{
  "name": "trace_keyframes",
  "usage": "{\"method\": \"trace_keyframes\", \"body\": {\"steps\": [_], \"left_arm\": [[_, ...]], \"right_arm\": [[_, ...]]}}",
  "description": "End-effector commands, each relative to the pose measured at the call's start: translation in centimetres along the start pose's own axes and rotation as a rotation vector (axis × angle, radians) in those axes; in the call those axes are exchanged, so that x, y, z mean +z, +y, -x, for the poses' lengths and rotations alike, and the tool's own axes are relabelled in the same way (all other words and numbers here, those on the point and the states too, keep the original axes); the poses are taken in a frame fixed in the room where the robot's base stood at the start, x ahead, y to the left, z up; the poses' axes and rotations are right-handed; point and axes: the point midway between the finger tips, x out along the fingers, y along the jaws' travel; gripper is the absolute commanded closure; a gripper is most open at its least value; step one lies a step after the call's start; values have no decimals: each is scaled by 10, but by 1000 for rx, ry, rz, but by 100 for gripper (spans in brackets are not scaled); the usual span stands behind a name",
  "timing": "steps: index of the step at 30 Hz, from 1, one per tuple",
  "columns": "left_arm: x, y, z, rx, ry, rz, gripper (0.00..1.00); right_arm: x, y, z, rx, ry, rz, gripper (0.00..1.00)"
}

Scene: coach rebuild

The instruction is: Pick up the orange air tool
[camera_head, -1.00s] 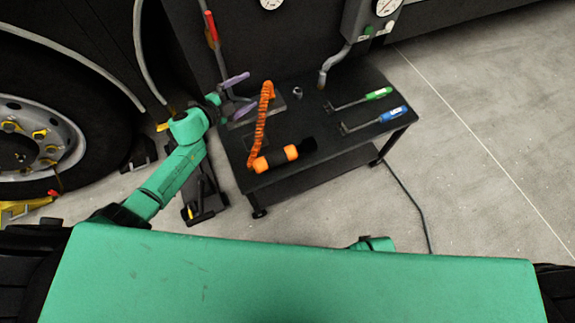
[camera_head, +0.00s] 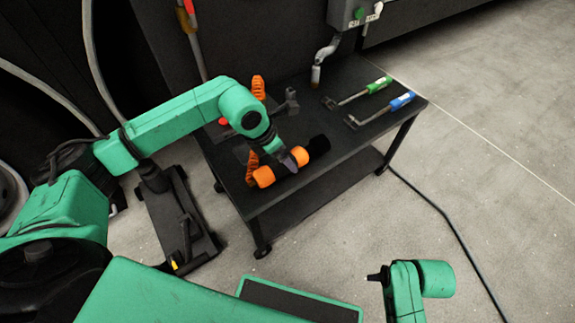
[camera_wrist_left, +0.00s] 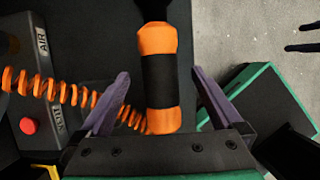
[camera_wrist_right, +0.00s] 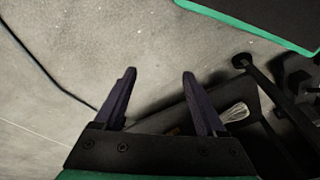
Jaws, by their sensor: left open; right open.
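The orange air tool (camera_head: 265,177) lies on the black cart top near its front edge, with orange ends and a black band. Its orange coiled hose shows beyond my arm. In the left wrist view the tool (camera_wrist_left: 160,45) runs lengthwise between the fingers. My left gripper (camera_head: 292,160) is over the tool in the head view, partly hiding it. In the left wrist view my left gripper (camera_wrist_left: 160,85) is open, one purple finger on each side of the tool, with gaps on both sides. My right gripper (camera_wrist_right: 158,90) is open and empty, away from the cart.
The black cart (camera_head: 345,85) also holds a green-handled tool (camera_head: 365,92) and a blue-handled tool (camera_head: 390,108) at the right. A dark cable (camera_head: 440,215) runs on the floor. Clear floor lies to the right.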

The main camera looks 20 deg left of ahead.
Motion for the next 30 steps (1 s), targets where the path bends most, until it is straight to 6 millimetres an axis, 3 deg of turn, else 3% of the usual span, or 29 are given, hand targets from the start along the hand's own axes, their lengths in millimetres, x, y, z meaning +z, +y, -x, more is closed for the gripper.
{"method": "trace_keyframes", "body": {"steps": [8, 26, 30], "left_arm": [[-3, 1, -49, -3, 1, 1, 0], [-4, 1, -55, -2, 0, 1, 0], [-4, 1, -54, -2, 0, 1, 54]], "right_arm": [[-2, -4, 26, -10, 10, 7, 26], [-2, -4, 25, -11, 9, 8, 26], [-2, -4, 26, -11, 9, 8, 26]]}}
